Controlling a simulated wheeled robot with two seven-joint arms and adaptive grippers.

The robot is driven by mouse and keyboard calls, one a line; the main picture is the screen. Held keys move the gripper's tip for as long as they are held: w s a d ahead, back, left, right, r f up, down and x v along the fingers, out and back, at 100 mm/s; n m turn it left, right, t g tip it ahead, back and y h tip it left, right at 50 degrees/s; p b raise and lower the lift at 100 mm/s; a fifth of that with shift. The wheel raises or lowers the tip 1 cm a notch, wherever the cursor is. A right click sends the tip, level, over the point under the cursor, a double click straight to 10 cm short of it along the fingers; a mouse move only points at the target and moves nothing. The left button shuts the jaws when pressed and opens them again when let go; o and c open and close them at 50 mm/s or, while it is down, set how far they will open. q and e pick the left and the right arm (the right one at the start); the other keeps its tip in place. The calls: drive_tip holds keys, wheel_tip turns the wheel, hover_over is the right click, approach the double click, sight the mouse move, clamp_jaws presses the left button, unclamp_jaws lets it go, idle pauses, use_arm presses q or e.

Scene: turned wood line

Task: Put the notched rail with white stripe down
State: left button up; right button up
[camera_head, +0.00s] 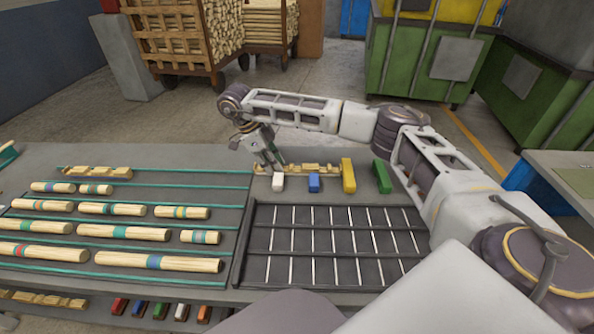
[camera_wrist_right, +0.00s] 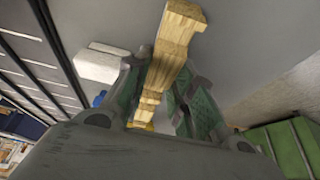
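The notched rail (camera_head: 312,168) is a pale wooden bar with cut steps, at the back of the grey table, just behind a row of coloured blocks. My right gripper (camera_head: 272,161) points down at its left part. In the right wrist view the rail (camera_wrist_right: 167,62) runs between the two green-padded fingers (camera_wrist_right: 160,80), which sit close against its sides. I see no white stripe on it. Whether its underside touches the table I cannot tell. My left gripper is in neither view.
White (camera_head: 278,182), blue (camera_head: 314,183), yellow (camera_head: 348,176) and green (camera_head: 382,177) blocks stand around the rail's front and right. In front is a black slotted rack (camera_head: 249,245). Striped dowels (camera_head: 120,232) lie on the left. Green bins (camera_head: 424,62) stand behind.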

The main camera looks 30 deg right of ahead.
clamp_jaws()
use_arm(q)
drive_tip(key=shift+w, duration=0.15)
use_arm(e)
drive_tip(key=shift+r, duration=0.2)
drive_tip(key=shift+r, duration=0.55)
wheel_tip(320, 180, up, 6)
drive_tip(key=shift+r+p, duration=0.2)
drive_tip(key=shift+p, duration=0.7)
use_arm(q)
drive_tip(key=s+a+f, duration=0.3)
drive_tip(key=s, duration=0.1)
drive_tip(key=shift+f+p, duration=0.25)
drive_tip(key=shift+p, duration=0.05)
use_arm(e)
drive_tip(key=shift+r, duration=1.1)
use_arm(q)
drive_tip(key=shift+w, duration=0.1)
use_arm(e)
drive_tip(key=shift+f, duration=0.1)
